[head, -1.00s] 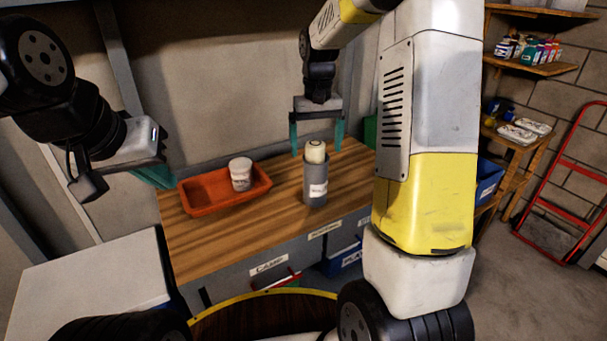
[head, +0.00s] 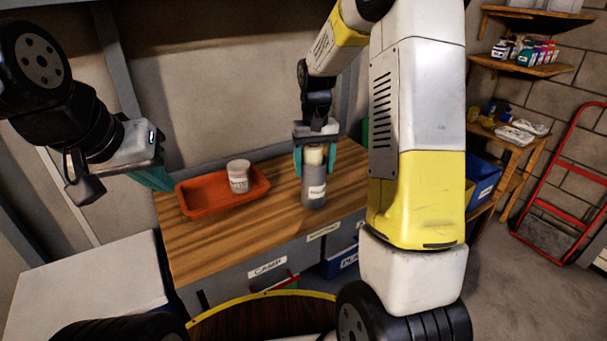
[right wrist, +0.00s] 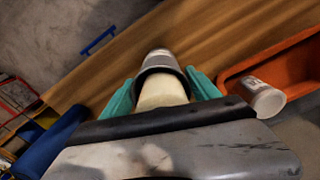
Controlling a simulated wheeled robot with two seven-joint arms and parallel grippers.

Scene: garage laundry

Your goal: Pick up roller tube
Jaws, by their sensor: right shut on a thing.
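The roller tube is a cream-coloured roll (head: 315,156) standing upright in a grey labelled holder (head: 313,190) on the wooden workbench. My right gripper (head: 316,168) has come down over it from above, with one teal finger on each side of the roll. In the right wrist view the cream roll (right wrist: 161,92) lies between the teal fingers, and the gripper is shut on it. The roll's lower part is hidden inside the holder. My left gripper (head: 155,180) hangs left of the orange tray; whether its fingers are apart is unclear.
An orange tray (head: 205,206) with a white labelled cup (head: 239,176) stands left of the holder on the workbench (head: 240,240). The tray's edge also shows in the right wrist view (right wrist: 275,62). Bare bench lies between tray and holder. Blue bins (head: 483,184) stand at the right.

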